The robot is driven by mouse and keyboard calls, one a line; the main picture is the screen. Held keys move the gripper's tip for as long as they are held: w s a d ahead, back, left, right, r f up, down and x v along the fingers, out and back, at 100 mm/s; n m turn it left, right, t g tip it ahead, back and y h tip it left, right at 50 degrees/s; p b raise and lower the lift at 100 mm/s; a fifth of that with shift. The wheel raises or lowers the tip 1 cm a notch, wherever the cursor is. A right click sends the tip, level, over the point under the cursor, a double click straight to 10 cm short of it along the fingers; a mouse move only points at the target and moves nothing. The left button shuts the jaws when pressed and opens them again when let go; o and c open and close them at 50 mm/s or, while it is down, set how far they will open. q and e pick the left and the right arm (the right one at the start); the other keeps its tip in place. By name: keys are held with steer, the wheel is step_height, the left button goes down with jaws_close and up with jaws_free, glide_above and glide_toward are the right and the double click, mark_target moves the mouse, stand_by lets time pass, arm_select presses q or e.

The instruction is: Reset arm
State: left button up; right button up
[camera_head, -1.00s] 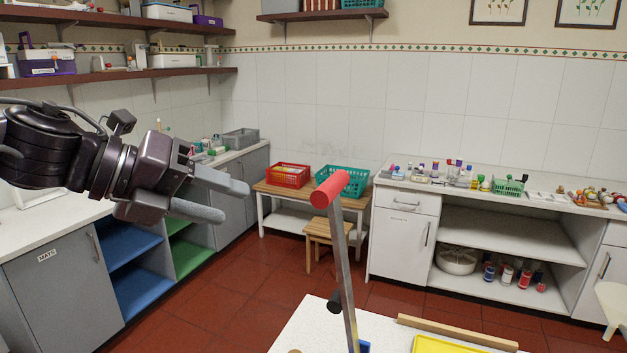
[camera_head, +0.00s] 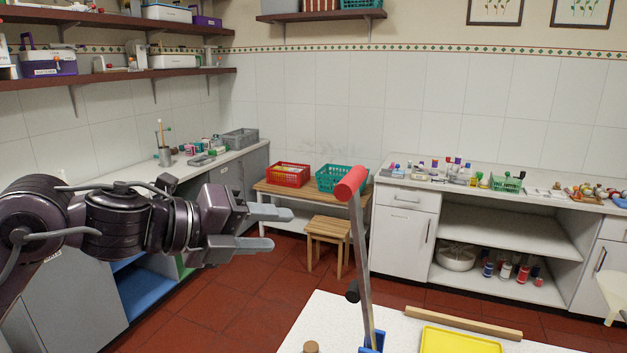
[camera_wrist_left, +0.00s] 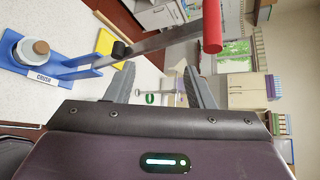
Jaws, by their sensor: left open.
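My left gripper (camera_head: 270,228) is open and empty, held in the air left of the lever press in the head view. Its two fingers point right and stand apart. In the left wrist view the fingers (camera_wrist_left: 158,88) show apart with nothing between them. The lever press has a metal arm with a red handle end (camera_head: 351,183), raised above the white table (camera_head: 310,318). The wrist view shows the red handle (camera_wrist_left: 212,26) and the press's blue base (camera_wrist_left: 40,62) marked "CRUSH". My right gripper is not in view.
A yellow tray (camera_head: 455,342) and a wooden bar (camera_head: 463,323) lie on the white table. A wooden stool (camera_head: 328,232) stands beyond, by a low bench with a red basket (camera_head: 288,175) and a teal basket (camera_head: 342,179). A grey cabinet (camera_head: 75,305) stands at left.

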arm_select(q)
steer(key=w+d+f+n+t, duration=0.2)
steer(key=d+f+n+t, duration=0.15)
steer(key=f+n, duration=0.5)
steer(key=s+a+f+n+t+y, duration=0.2)
steer(key=a+f+n+y, duration=0.35)
steer(key=f+n, duration=0.45)
steer(key=s+a+f+n+g+y, duration=0.3)
steer(key=s+a+f+n+g, duration=0.3)
steer(key=s+f, duration=0.4)
steer(key=s+a+f+n+g+y, duration=0.35)
steer(key=s+f+n, duration=0.35)
steer(key=s+f, duration=0.25)
steer(key=s+a+f+g+b, duration=0.1)
steer(key=s+f+b, duration=0.1)
steer(key=f, duration=1.6)
steer(key=s+f+g+b, duration=0.1)
steer(key=f+b, duration=0.2)
steer(key=f, duration=1.5)
steer(key=s+a+f+g+b, duration=0.1)
steer(key=s+a+f+b, duration=0.2)
steer(key=s+f, duration=1.6)
steer(key=shift+s+a+f+h, duration=0.25)
steer(key=shift+f+h, duration=0.05)
steer(key=shift+f, duration=0.3)
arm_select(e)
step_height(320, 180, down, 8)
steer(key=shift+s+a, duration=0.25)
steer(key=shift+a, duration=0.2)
